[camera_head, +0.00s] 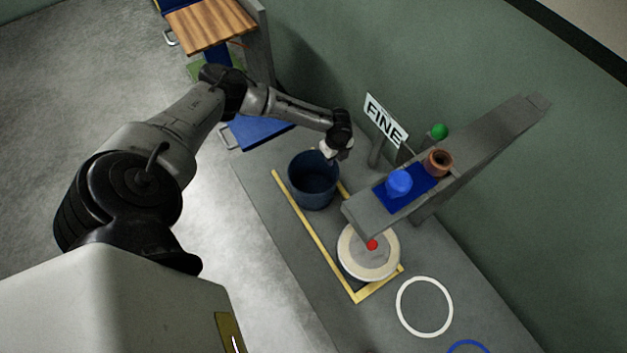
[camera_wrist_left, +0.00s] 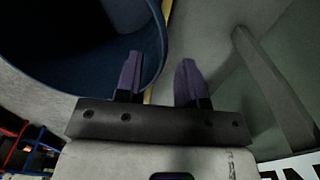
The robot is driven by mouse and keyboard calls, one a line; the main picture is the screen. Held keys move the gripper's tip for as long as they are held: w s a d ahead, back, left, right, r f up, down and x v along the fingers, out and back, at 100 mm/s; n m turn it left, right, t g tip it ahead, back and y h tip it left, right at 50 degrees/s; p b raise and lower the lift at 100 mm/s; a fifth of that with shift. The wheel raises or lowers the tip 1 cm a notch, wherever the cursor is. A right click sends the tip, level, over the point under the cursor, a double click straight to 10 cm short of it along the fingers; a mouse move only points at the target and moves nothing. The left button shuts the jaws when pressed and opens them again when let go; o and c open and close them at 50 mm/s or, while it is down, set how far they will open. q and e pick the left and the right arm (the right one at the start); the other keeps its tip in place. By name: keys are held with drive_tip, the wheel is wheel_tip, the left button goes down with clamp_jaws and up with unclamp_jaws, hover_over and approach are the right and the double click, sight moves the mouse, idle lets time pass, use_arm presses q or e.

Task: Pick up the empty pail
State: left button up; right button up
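The dark blue pail (camera_head: 313,186) stands upright on the grey bench, and I see nothing in the visible part of its inside. My left gripper (camera_head: 335,155) is at the far rim of the pail, pointing down. In the left wrist view the pail (camera_wrist_left: 85,60) fills the upper left. There my left gripper (camera_wrist_left: 159,65) is open, with its two purple fingers apart. One finger overlaps the pail's inside and the other lies beyond the rim, so the wall edge appears between them. I cannot tell whether either touches it. My right gripper is not in view.
A FINE sign (camera_head: 385,120) stands behind the gripper. A pale round disc (camera_head: 350,261) with a red knob and a white ring (camera_head: 401,312) lie nearer.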

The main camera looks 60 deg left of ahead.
sight(332, 168)
use_arm(q)
drive_tip(key=f+b, duration=0.1)
drive_tip(key=f, duration=0.4)
drive_tip(key=shift+s, duration=0.2)
drive_tip(key=shift+c, duration=0.3)
clamp_jaws()
drive_tip(key=shift+a, duration=0.1)
idle(0.8)
